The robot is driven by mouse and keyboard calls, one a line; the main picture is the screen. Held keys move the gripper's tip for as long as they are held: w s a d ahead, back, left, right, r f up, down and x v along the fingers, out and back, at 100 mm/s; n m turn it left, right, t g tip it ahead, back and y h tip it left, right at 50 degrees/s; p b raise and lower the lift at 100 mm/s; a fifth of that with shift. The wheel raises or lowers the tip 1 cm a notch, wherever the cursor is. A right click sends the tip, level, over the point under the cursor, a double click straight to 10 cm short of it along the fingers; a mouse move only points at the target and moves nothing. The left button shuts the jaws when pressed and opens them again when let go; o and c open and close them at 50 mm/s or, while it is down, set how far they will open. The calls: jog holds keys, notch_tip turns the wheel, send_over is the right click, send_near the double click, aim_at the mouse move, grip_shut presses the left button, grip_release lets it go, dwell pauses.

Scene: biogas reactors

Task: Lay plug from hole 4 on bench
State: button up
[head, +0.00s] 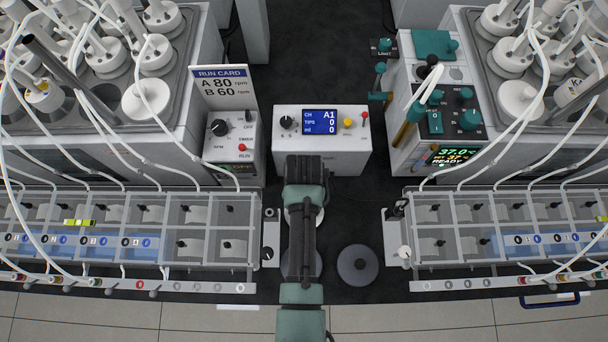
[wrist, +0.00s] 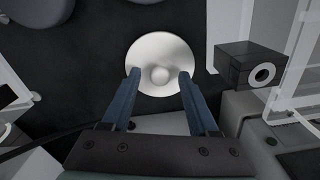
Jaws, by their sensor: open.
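A white round plug (wrist: 161,52) with a small central knob lies flat on the dark bench (wrist: 95,75) in the wrist view. I take it for the task's plug; no number shows on it. My gripper (wrist: 159,74) is open, its two blue fingers apart over the plug's near part, one on each side of the knob. The fingers hold nothing; whether they touch the disc I cannot tell. In the head view my own arm covers the gripper and most of the plug. Another white lid with a knob (head: 147,100) sits in the left bath's top (head: 112,121).
A dark grey disc (head: 358,265) lies on the bench right of my arm. Clear bottle racks stand left (head: 205,287) and right (head: 470,284). A pump box with a blue display (head: 345,155) is behind the arm. White tubes hang over both baths. Dark bench between the racks is partly free.

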jog(key=shift+r, duration=0.1)
notch_tip(320, 180, up, 12)
jog(key=w+r+n+t, duration=0.1)
jog(key=w+r+t, duration=0.7)
jog(key=r, duration=0.7)
jog(key=w+r+t, duration=0.5)
jog(key=w+r, duration=0.5)
jog(key=r, duration=0.4)
notch_tip(320, 180, up, 16)
jog(key=s+t, duration=0.1)
jog(key=t, duration=0.5)
jog(key=s+r+n+t, duration=0.1)
jog(key=s+r+t, duration=0.3)
jog(key=r, duration=0.6)
jog(key=s+r+n+t, duration=0.1)
jog(key=s+r+t, duration=0.3)
jog(key=s+r, duration=0.5)
jog(key=shift+r, duration=0.7)
jog(key=shift+s, duration=0.1)
